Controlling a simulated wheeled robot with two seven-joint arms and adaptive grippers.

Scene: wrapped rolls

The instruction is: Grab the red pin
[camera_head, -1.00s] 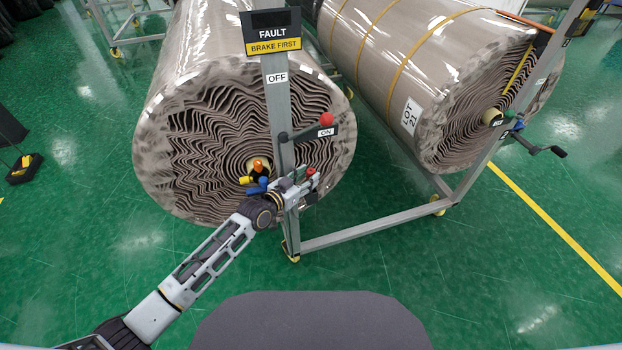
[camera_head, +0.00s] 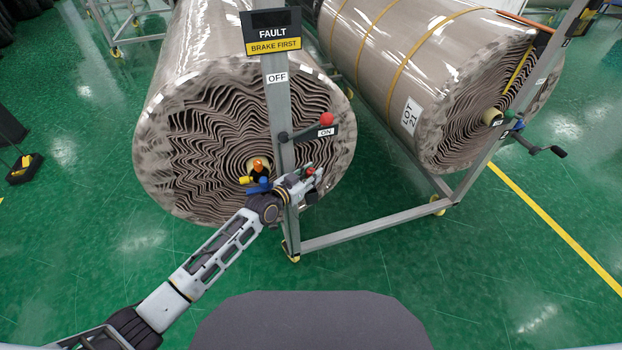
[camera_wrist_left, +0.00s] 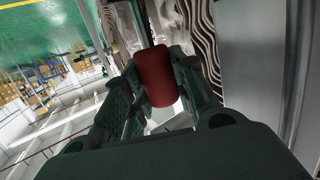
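The red pin (camera_head: 310,171) shows as a small red end beside the upright post, low in front of the left roll. In the left wrist view it is a dark red cylinder (camera_wrist_left: 157,75) between the two fingers. My left gripper (camera_head: 305,180) is at the pin, with one finger on each side of it. The fingers look very close to the pin's sides, but I cannot tell whether they press on it. The pin's inner end is hidden. My right gripper is not in view.
A grey post (camera_head: 283,140) carries a FAULT / BRAKE FIRST sign (camera_head: 272,33) and a lever with a red knob (camera_head: 327,119), at ON. Orange, yellow and blue parts sit at the left roll's (camera_head: 190,110) core. A second roll (camera_head: 400,60) lies right. Green floor is clear in front.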

